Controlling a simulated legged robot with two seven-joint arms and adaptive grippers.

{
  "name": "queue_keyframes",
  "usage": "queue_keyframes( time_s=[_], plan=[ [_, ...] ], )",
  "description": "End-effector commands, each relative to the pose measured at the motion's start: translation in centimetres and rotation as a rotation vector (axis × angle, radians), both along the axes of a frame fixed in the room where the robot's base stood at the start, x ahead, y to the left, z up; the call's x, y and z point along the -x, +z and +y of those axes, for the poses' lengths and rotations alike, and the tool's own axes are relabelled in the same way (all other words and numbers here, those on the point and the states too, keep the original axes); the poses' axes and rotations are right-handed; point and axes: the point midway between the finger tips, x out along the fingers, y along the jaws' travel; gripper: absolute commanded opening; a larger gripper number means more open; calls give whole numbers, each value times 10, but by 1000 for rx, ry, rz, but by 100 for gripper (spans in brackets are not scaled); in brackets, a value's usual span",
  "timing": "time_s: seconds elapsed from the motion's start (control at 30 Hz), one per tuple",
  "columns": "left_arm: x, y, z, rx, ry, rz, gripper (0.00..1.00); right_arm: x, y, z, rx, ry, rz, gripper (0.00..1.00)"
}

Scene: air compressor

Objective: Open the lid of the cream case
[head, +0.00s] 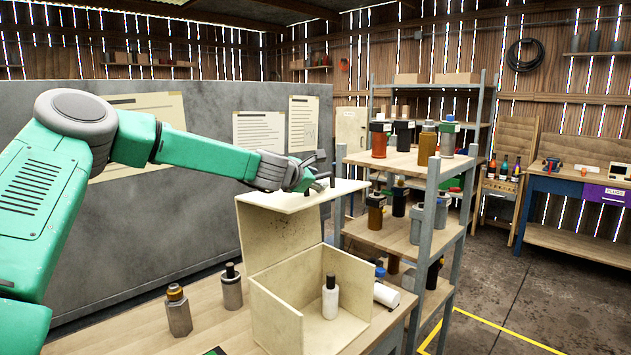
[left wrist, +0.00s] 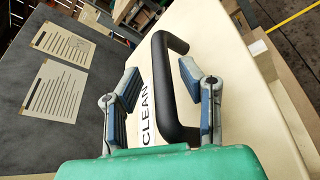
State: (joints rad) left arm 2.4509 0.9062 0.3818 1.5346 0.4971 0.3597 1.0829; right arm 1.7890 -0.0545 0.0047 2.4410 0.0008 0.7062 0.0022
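The cream case (head: 275,318) stands on the wooden bench with its lid (head: 345,190) raised, so the box is open. A white bottle with a black cap (head: 330,300) stands inside it. My left gripper (head: 318,178) is at the raised lid. In the left wrist view, the lid (left wrist: 225,50) carries a black handle (left wrist: 172,95) and the word CLEAN. My left gripper's fingers (left wrist: 160,85) are spread on either side of the handle, with a clear gap on the left side. Contact on the right side cannot be told. My right gripper is not in view.
A hexagonal bottle (head: 178,312) and a grey bottle (head: 231,288) stand left of the case on the bench (head: 130,325). A shelf rack (head: 420,235) with several bottles stands close on the right. A grey panel (head: 205,225) is behind.

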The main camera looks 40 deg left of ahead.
Motion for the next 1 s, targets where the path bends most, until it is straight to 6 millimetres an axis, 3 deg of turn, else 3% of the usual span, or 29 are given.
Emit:
queue_keyframes(
  time_s=[0.17,0.7,1.0],
  plan=[
    [10,6,-4,-1,-3,-3,34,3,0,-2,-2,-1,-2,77],
    [91,29,-10,5,1,-2,34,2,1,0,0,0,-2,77],
    [109,34,-14,1,1,3,34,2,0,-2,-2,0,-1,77]
  ],
)
